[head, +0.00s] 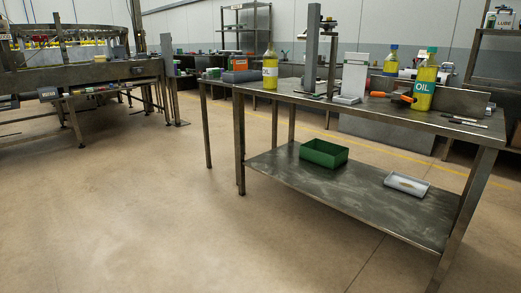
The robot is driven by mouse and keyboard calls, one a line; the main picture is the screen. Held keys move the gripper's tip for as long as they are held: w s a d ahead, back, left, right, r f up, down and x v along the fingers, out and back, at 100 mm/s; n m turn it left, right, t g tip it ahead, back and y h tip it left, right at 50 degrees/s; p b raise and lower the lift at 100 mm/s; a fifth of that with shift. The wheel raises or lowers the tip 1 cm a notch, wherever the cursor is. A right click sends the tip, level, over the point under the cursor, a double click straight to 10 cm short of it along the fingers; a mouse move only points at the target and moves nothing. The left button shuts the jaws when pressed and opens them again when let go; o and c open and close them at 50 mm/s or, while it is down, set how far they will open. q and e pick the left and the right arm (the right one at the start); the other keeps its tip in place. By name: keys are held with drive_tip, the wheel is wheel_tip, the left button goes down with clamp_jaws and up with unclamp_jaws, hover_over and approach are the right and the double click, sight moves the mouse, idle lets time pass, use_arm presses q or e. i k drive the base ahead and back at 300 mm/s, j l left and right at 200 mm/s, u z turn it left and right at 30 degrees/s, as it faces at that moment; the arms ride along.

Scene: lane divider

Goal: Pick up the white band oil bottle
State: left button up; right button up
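A yellow oil bottle with a white label band (270,62) stands upright on the steel table, near the left end of its top. A second yellow bottle with a teal OIL label (425,76) and a green cap stands toward the right end. Neither of my grippers shows in the head view.
The steel table (300,185) has a lower shelf holding a green bin (323,153) and a grey tray (407,184). A grey upright stand (310,50), white box (355,73) and orange-handled tool (390,96) are on top. Open floor (120,210) lies in front and left.

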sight(270, 66)
drive_tip(key=i, duration=0.75)
drive_tip(key=i+u, duration=0.1)
drive_tip(key=i, duration=0.7)
drive_tip(key=i+l, duration=0.15)
drive_tip(key=i, duration=0.6)
drive_tip(key=i+l+u, duration=0.15)
drive_tip(key=i, duration=0.6)
